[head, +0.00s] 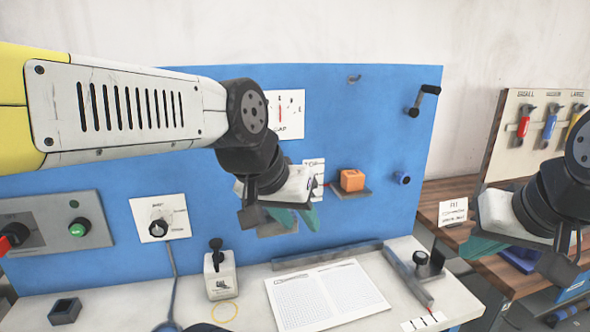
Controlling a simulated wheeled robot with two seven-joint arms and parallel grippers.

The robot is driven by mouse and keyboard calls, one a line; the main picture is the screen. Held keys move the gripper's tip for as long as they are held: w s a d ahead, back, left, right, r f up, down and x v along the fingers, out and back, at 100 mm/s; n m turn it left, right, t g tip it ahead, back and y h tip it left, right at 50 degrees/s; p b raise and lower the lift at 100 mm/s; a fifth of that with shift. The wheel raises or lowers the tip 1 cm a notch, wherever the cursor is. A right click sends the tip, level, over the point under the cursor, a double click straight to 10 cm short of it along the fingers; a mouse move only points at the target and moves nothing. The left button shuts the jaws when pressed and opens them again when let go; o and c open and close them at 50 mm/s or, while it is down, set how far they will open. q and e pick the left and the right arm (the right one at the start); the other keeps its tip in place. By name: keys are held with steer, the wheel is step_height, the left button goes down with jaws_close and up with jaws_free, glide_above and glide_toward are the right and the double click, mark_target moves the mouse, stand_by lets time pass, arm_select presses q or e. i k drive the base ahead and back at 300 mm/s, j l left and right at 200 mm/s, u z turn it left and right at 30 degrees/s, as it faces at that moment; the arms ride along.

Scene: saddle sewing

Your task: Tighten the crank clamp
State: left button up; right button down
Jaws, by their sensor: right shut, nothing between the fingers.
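A black crank handle (421,100) sticks out from the upper right of the upright blue board (390,150). I cannot tell from this view how tight it is. My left gripper (297,218), with teal fingers, hangs in front of the middle of the board, below and left of the crank and apart from it. Its fingers are partly covered by its own body, so their opening is unclear. My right gripper (474,248) is at the right, lower than the crank and away from it. It is shut and empty.
A gauge card (285,112) is partly behind my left arm. An orange block (352,180) sits on a small shelf on the board. A printed sheet (328,295) and a white box with a black lever (220,275) are on the bench. Colored tools (549,127) hang at right.

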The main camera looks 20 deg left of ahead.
mark_target(404, 179)
steer(key=u, duration=1.3)
steer(key=z, duration=1.5)
steer(key=l, duration=0.45)
steer(key=k+l+u, duration=0.1)
steer(key=l, duration=0.35)
steer(key=k+l, duration=0.1)
steer(key=l, duration=0.35)
